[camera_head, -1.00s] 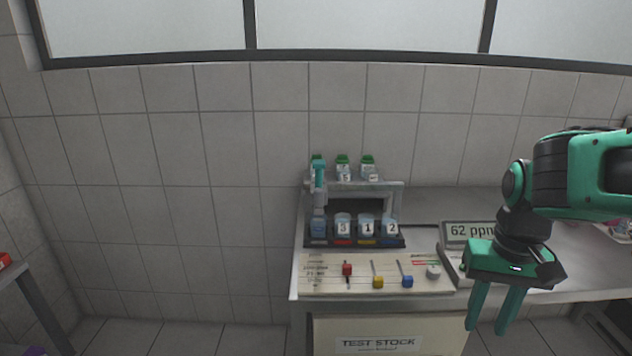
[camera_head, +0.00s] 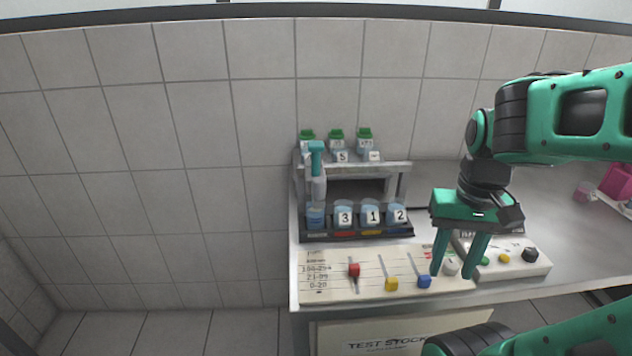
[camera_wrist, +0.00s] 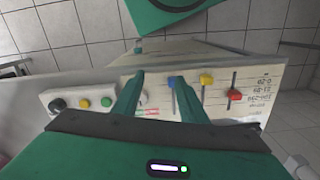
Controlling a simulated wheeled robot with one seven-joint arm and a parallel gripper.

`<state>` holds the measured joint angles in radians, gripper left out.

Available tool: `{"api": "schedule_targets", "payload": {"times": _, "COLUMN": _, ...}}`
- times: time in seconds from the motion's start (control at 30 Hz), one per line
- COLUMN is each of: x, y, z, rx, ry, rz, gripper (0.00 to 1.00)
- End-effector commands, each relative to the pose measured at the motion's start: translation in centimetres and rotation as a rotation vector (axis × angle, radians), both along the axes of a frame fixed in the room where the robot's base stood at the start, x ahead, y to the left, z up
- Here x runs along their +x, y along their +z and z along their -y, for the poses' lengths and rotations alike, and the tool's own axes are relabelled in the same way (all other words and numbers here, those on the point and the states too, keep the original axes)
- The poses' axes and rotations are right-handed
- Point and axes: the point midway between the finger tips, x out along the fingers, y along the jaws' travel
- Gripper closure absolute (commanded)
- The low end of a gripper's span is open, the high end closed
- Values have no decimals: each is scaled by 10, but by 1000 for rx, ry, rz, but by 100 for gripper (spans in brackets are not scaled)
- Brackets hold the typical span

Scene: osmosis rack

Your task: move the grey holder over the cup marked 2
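The grey holder (camera_head: 318,188) has a teal handle on top and hangs at the left end of the rack. It is above the leftmost blue cup (camera_head: 315,215). The cup marked 2 (camera_head: 399,215) stands at the right end of the row, beyond the cups marked 3 (camera_head: 344,217) and 1 (camera_head: 371,215). My gripper (camera_head: 454,274) is to the right of the rack, pointing down over the panel's right part. Its two fingers are apart with nothing between them. In the wrist view my gripper (camera_wrist: 158,80) shows the same gap. The holder is not clearly seen there.
The slider panel (camera_head: 320,258) has red (camera_head: 354,270), yellow (camera_head: 391,284) and blue (camera_head: 425,281) knobs in front of the rack. Bottles with green caps (camera_head: 336,138) stand on the upper shelf. A box with round knobs (camera_head: 531,254) is right of my gripper.

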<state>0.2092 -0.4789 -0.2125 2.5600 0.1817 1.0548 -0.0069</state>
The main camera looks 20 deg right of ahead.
Motion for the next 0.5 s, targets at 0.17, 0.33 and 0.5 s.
{"api": "schedule_targets", "payload": {"times": 0.17, "x": 34, "y": 34, "z": -9, "rx": -7, "ry": 56, "rz": 20, "gripper": 62}}
{"api": "schedule_targets", "payload": {"times": 0.33, "x": 114, "y": 94, "z": -45, "rx": -11, "ry": 197, "rz": 26, "gripper": 62}}
{"api": "schedule_targets", "payload": {"times": 0.5, "x": 179, "y": 148, "z": -106, "rx": -9, "ry": 348, "rz": 24, "gripper": 62}}
